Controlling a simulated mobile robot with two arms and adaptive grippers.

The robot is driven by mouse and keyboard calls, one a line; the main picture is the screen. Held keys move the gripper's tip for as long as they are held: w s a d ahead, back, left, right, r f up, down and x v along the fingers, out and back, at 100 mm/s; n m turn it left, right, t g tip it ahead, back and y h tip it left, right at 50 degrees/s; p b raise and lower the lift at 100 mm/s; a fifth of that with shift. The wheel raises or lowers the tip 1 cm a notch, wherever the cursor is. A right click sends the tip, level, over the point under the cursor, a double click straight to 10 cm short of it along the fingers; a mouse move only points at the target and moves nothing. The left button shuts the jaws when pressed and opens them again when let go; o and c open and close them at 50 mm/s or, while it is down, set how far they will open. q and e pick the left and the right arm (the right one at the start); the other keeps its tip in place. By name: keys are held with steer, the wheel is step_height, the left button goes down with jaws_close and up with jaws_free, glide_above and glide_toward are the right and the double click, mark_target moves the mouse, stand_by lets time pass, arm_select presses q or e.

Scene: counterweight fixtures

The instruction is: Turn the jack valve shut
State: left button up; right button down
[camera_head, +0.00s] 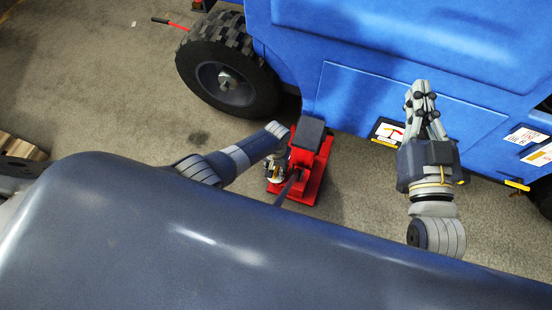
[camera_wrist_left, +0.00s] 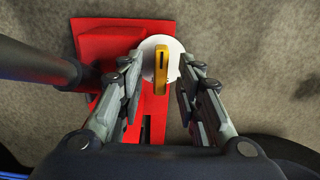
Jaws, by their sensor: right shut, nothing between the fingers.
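A red jack (camera_head: 312,183) with a black pad on top stands on the floor at the side of a blue vehicle. In the left wrist view, the jack's red base (camera_wrist_left: 95,42) carries a white disc (camera_wrist_left: 148,72) with a yellow valve handle (camera_wrist_left: 161,70) across it. My left gripper (camera_wrist_left: 160,88) is open, with one finger on each side of the yellow handle and visible gaps between. In the head view, my left gripper (camera_head: 275,172) is low beside the jack, and the valve is mostly hidden there. My right gripper (camera_head: 421,92) is shut and empty, in front of the blue panel.
The blue vehicle (camera_head: 390,50) fills the back, with a black wheel (camera_head: 228,78) left of the jack. A dark bar (camera_wrist_left: 35,66) rises from the jack close to my left gripper. A red-ended rod (camera_head: 170,23) lies at the back left. Concrete floor is clear around the jack.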

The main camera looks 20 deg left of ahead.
mark_target(276, 170)
arm_select(q)
step_height(276, 170, up, 11)
steer(key=shift+r, duration=0.2)
stand_by(0.6)
stand_by(0.4)
